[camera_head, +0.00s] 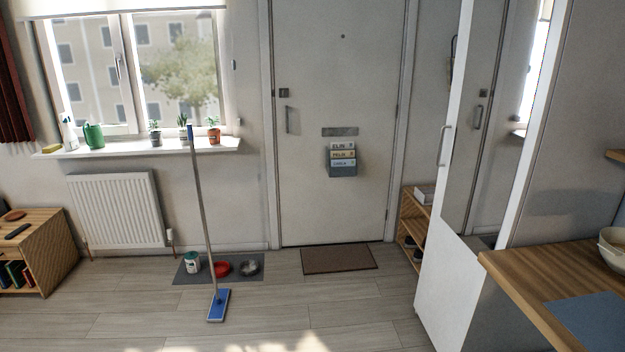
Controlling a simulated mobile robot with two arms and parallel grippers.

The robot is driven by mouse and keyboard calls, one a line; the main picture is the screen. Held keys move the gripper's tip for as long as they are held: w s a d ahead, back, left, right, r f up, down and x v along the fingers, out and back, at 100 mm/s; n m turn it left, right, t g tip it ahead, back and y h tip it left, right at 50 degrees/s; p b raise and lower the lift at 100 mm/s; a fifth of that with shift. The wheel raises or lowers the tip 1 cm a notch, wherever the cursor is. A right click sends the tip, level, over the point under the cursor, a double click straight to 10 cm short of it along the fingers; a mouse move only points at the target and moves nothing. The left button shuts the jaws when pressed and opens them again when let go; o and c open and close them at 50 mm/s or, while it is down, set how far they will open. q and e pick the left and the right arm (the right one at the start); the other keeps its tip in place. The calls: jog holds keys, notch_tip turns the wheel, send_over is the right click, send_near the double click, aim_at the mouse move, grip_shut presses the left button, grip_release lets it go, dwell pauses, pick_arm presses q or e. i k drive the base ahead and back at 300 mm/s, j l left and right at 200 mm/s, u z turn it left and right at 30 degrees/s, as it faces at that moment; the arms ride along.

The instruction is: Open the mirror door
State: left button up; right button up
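The mirror door (463,180) is on the front of a tall white cabinet at the right of the head view. I see it at a steep slant. Its mirror reflects the front door and part of a bright window. A metal bar handle (443,146) sits on its left edge at about mid-height. The door looks flush with the cabinet, with no clear gap visible. Neither of my grippers shows in the head view.
A wooden counter (520,290) with a bowl juts in at the lower right, near the cabinet. A mop (204,220) stands upright left of centre. A small shelf (409,238) stands behind the cabinet. The floor in front of the cabinet is clear.

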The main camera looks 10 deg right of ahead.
aim_at(509, 53)
jog(key=i+z, duration=0.1)
jog(key=i, duration=0.6)
jog(key=i+j+z, duration=0.15)
jog(key=i, duration=0.55)
jog(key=i+j+z, duration=0.1)
jog(key=i, duration=0.6)
